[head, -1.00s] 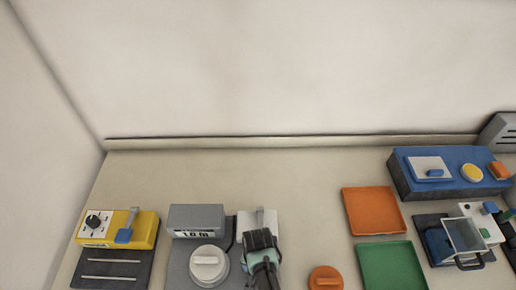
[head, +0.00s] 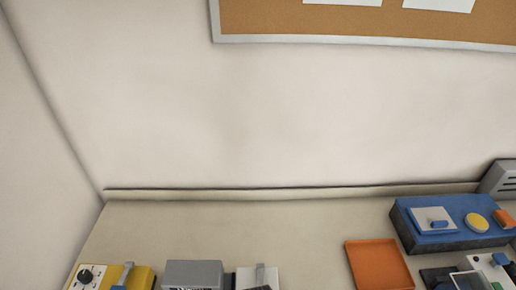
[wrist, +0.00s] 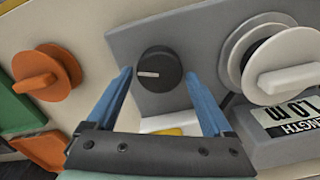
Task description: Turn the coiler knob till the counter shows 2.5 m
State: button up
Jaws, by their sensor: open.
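In the wrist view a black round knob (wrist: 158,68) with a white pointer line sits on a grey base plate (wrist: 200,35). My gripper (wrist: 157,76) is open, with its blue fingers on either side of the knob. I cannot tell whether they touch it. A white disc with a raised bar grip (wrist: 280,65) is to the right on the same base. The counter (wrist: 292,110) below it is labelled LENGTH and reads 1.0 m. In the head view the grey counter housing (head: 193,272) is at the bottom edge, its display mostly cut off.
An orange disc with a bar grip (wrist: 45,78) is left of the base in the wrist view. In the head view a yellow device (head: 105,278) stands left of the counter. An orange tray (head: 378,265) and a blue box (head: 455,222) are to the right.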

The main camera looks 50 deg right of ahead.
notch_tip(320, 180, up, 12)
jog(key=shift+f+b, duration=0.25)
jog(key=shift+b, duration=0.15)
dwell(0.3)
jog(key=w+r+n+t+h+b, duration=0.3)
jog(key=w+r+t, duration=0.4)
jog(key=w+r, duration=0.9)
jog(key=w+a+r+n+t+h, duration=0.1)
jog(key=w+a+r+n+t, duration=0.2)
jog(key=r, duration=0.5)
jog(key=w+a+r+n+t, duration=0.1)
jog(key=w+a+r+t, duration=0.3)
jog(key=r, duration=0.5)
jog(key=s+a+r+n+t+b, duration=0.1)
jog(key=a+r+n+t, duration=0.15)
jog(key=r, duration=0.55)
jog(key=s+a+r+n+t+b, duration=0.1)
jog(key=a+r+t, duration=0.3)
jog(key=r, duration=0.5)
jog(key=s+a+r+n+t+y, duration=0.1)
jog(key=s+a+r+t+y, duration=0.1)
jog(key=s+r, duration=0.3)
jog(key=s+a+r+n+t+y+b, duration=0.1)
jog(key=s+a+r+n+t+y, duration=0.1)
jog(key=s+a+r+t, duration=0.3)
notch_tip(320, 180, up, 3)
jog(key=shift+s+a+r, duration=0.2)
jog(key=shift+s+a, duration=0.1)
jog(key=shift+s, duration=0.4)
